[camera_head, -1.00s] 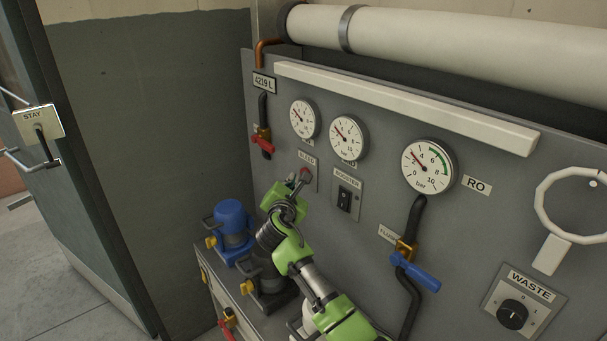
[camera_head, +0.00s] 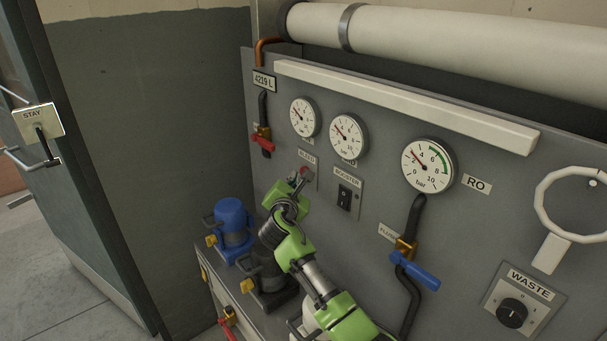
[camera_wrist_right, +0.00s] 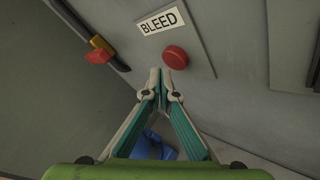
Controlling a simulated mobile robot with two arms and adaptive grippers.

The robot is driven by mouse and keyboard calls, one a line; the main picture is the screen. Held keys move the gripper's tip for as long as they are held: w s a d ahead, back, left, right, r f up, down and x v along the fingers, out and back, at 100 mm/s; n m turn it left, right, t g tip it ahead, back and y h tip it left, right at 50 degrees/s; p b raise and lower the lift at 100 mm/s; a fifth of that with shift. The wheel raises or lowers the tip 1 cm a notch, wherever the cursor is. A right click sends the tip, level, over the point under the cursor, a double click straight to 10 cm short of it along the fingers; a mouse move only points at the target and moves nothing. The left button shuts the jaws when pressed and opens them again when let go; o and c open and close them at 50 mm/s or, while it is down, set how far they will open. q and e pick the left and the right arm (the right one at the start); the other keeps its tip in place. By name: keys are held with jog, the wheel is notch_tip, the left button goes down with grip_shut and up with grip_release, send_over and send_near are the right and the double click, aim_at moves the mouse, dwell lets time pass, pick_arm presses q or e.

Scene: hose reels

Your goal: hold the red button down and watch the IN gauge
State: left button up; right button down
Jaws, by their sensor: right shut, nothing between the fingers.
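The red button (camera_wrist_right: 175,57) sits on a plate under a BLEED label (camera_wrist_right: 163,20); in the head view the button (camera_head: 305,170) is small beside my fingertips. My right gripper (camera_wrist_right: 161,72) is shut and empty, its tips close at the button's lower left in the wrist view. I cannot tell whether they touch it or whether it is pressed in. In the head view my right gripper (camera_head: 298,178) reaches up to the panel. The leftmost gauge (camera_head: 304,117) is above the button; its label is too small to read, and its needle points up and left. My left gripper is out of view.
A second small gauge (camera_head: 347,137) and the larger RO gauge (camera_head: 428,166) are to the right. The booster switch (camera_head: 344,198) is close beside my gripper. A red-handled valve (camera_head: 262,143) is at left. A blue pump (camera_head: 233,227) stands below.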

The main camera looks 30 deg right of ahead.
jog(key=shift+d, duration=0.1)
dwell(0.5)
jog(key=shift+d+p, duration=0.35)
jog(key=shift+w+d, duration=0.1)
jog(key=shift+d, duration=0.55)
dwell(2.5)
jog(key=shift+a+p, duration=0.15)
jog(key=shift+p, duration=0.15)
dwell(0.6)
jog(key=shift+a, duration=0.85)
jog(key=shift+s+a+p, duration=0.25)
jog(key=shift+a, duration=1.05)
jog(key=shift+s+a+p, duration=0.2)
jog(key=shift+a+p, duration=0.05)
jog(key=shift+a, duration=1)
